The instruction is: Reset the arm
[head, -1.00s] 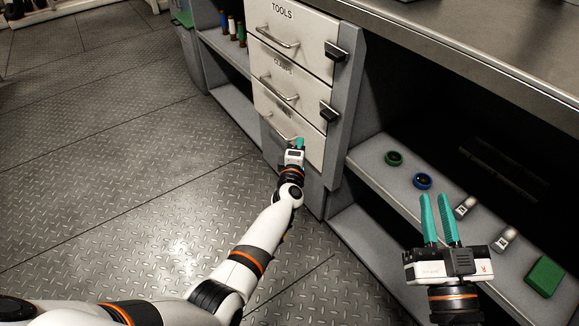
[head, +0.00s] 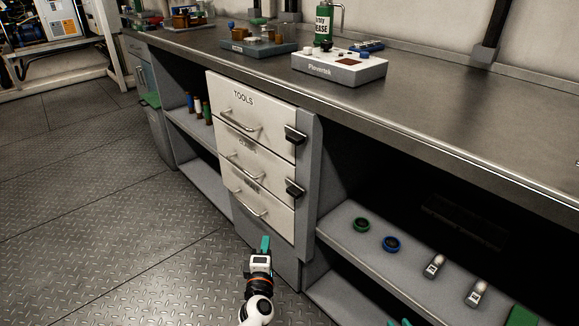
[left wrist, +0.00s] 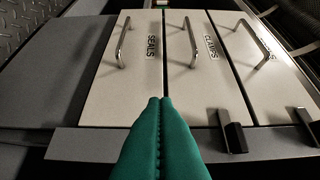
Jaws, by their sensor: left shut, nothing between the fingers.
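My left gripper (head: 265,244) is low in front of the drawer unit, its teal fingers shut together with nothing between them. In the left wrist view its fingers (left wrist: 160,140) point at the drawer fronts. The white drawers stand in a column: TOOLS (head: 262,104) on top, a middle one (head: 265,155) marked CLAMPS in the left wrist view, and SEALS (left wrist: 135,85) at the bottom. All look shut, and the left gripper seems clear of the handles. My right gripper (head: 399,322) shows only as two teal fingertips, apart, at the bottom edge; the rest is out of frame.
The shelf (head: 335,228) at right holds a green ring, a blue ring and two small vials. The floor at left is clear.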

